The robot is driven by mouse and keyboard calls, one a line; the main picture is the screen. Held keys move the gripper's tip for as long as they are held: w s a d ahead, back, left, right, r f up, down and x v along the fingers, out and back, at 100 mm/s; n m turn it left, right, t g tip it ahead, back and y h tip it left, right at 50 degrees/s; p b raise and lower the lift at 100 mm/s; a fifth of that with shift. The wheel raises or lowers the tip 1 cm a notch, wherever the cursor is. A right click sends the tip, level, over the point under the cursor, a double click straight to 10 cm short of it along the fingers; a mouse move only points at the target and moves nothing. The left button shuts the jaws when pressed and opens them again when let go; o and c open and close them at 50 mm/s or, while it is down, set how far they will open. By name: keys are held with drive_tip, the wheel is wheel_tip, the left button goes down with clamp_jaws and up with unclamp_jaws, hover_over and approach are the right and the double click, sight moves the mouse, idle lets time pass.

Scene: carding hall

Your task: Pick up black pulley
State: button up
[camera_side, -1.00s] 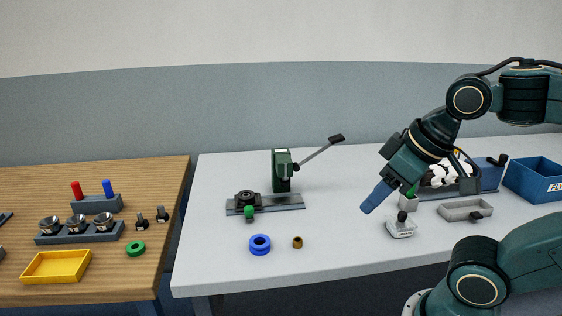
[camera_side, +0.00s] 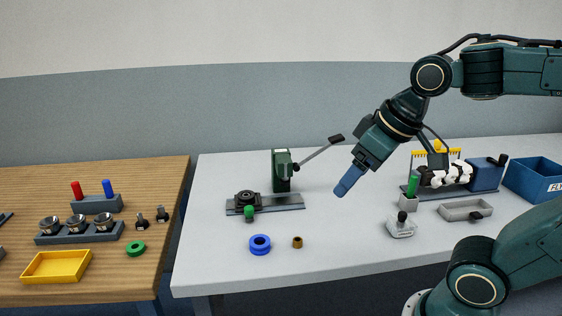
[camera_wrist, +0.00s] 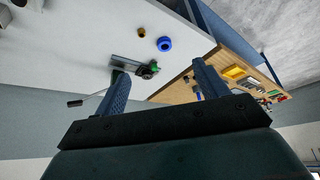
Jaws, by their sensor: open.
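What looks like the black pulley (camera_side: 246,198) sits at the left end of a grey press plate (camera_side: 285,202) on the light table. In the wrist view a dark round part (camera_wrist: 146,71) on that plate is seen beyond and between my fingers, with a green knob beside it. My gripper (camera_side: 342,191) is open and in the air, to the right of the press and apart from the pulley. In the wrist view its two blue fingers (camera_wrist: 159,66) are spread with nothing between them.
The green press (camera_side: 282,170) has a lever slanting up towards my gripper. A blue ring (camera_side: 260,244) and brass bushing (camera_side: 297,242) lie in front. A grey scale-like block (camera_side: 401,229), grey tray (camera_side: 465,210) and blue bin (camera_side: 535,180) stand to the right.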

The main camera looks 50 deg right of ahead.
drive_tip(key=w+d+r, duration=0.1)
drive_tip(key=w+d, duration=0.1)
drive_tip(key=w, duration=0.8)
drive_tip(key=w+d+f, duration=0.3)
drive_tip(key=w+f, duration=0.1)
drive_tip(key=w, duration=0.3)
drive_tip(key=w+d+f, duration=0.4)
drive_tip(key=w, duration=0.4)
drive_tip(key=w+d+f+g, duration=0.1)
drive_tip(key=w+d+f, duration=0.2)
drive_tip(key=w, duration=0.5)
drive_tip(key=shift+d+f, duration=0.25)
drive_tip(key=shift+f, duration=0.5)
drive_tip(key=shift+f, duration=0.1)
hover_over(246, 195)
drive_tip(key=s, duration=0.2)
drive_tip(key=shift+s+d+f, duration=0.1)
drive_tip(key=shift+d+f, duration=0.05)
drive_tip(key=shift+f, duration=1.8)
drive_tip(key=shift+s+d+f, duration=0.1)
drive_tip(key=shift+f, duration=1.8)
drive_tip(key=shift+x, duration=2.6)
drive_tip(key=shift+a, duration=0.15)
